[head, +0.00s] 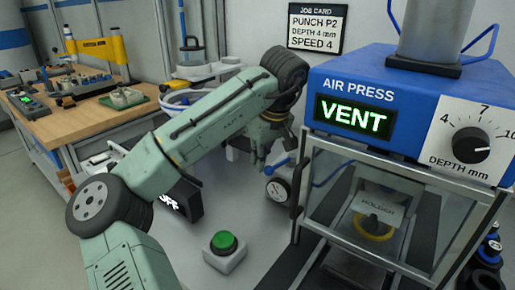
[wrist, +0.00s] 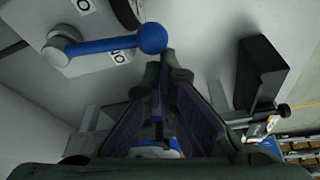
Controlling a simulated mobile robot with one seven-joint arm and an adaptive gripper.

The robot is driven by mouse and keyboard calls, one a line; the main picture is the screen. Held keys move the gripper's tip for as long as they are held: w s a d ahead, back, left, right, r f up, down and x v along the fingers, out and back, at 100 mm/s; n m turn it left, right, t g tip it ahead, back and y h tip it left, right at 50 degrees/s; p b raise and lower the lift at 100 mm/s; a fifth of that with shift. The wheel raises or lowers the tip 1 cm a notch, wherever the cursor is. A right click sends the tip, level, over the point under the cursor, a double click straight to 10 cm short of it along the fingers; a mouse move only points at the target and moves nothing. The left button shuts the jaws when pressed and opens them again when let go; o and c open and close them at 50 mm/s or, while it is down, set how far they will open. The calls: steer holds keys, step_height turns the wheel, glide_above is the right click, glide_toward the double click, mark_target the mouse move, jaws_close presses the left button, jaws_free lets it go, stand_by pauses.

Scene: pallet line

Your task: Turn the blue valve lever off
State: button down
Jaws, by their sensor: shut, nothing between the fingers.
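The blue valve lever (wrist: 105,45) shows in the wrist view. White labels with dark marks sit beside the pivot. My gripper (wrist: 166,74) is shut and empty, its tips just below the knob in the picture. I cannot tell whether they touch it. In the head view my gripper (head: 262,158) hangs over the grey bench, left of the press. The lever is hard to make out there.
The blue air press (head: 345,90) reads VENT, with a clear guard below. A round gauge (head: 277,191) stands beside my gripper. A green button (head: 223,243) is on the bench front. A dark display box (head: 180,203) reads OFF. A wooden workbench (head: 75,122) stands at left.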

steer(key=shift+s+d+p, duration=0.3)
steer(key=shift+s+p, duration=0.15)
steer(key=shift+s, duration=0.15)
steer(key=shift+w, duration=0.1)
stand_by(0.3)
step_height(320, 180, up, 9)
steer(key=shift+a+f, duration=0.15)
steer(key=shift+a, duration=0.15)
stand_by(0.5)
steer(key=shift+w, duration=0.1)
